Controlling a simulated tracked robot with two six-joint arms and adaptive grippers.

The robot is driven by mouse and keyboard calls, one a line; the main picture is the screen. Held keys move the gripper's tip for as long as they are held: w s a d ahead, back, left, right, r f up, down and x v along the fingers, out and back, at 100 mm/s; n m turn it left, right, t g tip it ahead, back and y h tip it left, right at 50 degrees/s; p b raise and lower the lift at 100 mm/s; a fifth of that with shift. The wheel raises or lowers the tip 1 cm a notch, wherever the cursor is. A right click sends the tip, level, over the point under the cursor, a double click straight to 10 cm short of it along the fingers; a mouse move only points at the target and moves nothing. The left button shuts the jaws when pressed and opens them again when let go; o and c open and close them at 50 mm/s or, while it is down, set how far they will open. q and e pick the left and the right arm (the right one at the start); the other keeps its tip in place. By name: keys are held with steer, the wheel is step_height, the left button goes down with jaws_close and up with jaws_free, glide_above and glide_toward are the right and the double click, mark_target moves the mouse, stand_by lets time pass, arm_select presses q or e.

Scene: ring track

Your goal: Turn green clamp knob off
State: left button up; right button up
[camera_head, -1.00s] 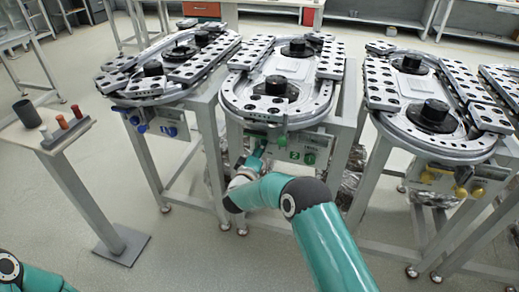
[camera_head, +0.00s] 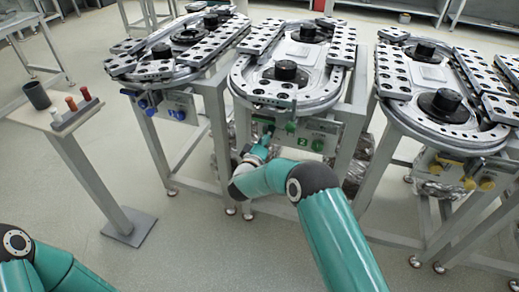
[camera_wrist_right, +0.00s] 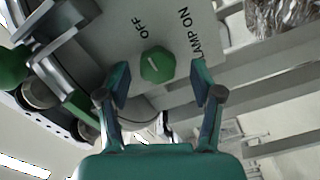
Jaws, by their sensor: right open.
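The green clamp knob (camera_wrist_right: 157,65) shows in the right wrist view, round, with a short white mark set at a slant. It sits on a pale panel (camera_wrist_right: 178,22) printed OFF and what reads as CLAMP ON. My right gripper (camera_wrist_right: 160,78) is open, its fingertips on either side of the knob's near edge; contact cannot be made out. In the head view my right gripper (camera_head: 263,142) is at the front panel of the middle station, beside the green knobs (camera_head: 290,127) (camera_head: 317,145). My left arm shows at the lower left; its gripper is out of frame.
The middle ring track (camera_head: 262,97) stands above the panel, with similar tracks left and right. Blue knobs (camera_head: 178,114) and yellow knobs (camera_head: 487,184) mark those stations. A small stand (camera_head: 68,122) holds a dark cup and coloured pegs. Metal frame legs flank the arm.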

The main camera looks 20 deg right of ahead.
steer(key=v, duration=1.1)
